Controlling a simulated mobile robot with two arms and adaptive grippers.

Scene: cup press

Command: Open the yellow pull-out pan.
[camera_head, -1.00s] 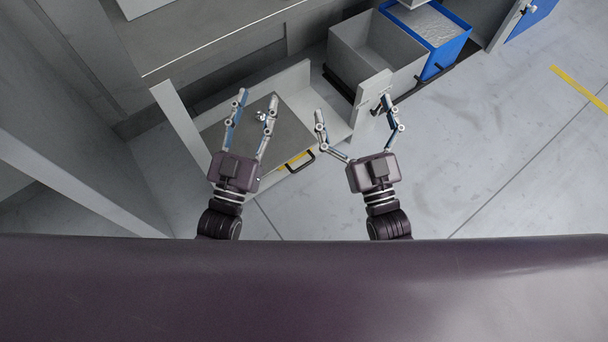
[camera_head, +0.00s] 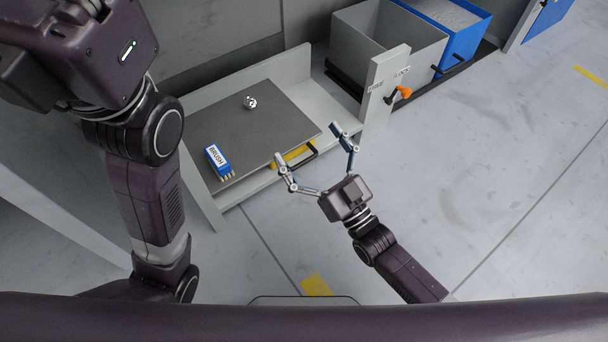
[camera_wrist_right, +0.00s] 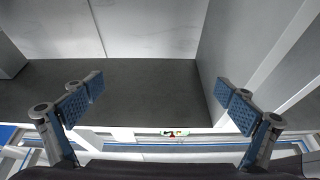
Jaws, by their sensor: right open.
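The yellow pull-out pan (camera_head: 296,153) shows as a yellow strip under the front edge of the grey plate (camera_head: 250,130) in the head view. Its black handle (camera_head: 304,158) sticks out in front. My right gripper (camera_head: 308,143) is open, with its fingertips on either side of the handle area in the head view; contact cannot be told. In the right wrist view the open fingers (camera_wrist_right: 160,88) have nothing between them, and no yellow pan can be made out. My left arm fills the upper left of the head view, with its gripper out of frame.
A blue and white brush box (camera_head: 218,160) and a small metal part (camera_head: 250,102) lie on the plate. Grey (camera_head: 385,50) and blue (camera_head: 465,30) bins stand behind. The floor at right is clear.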

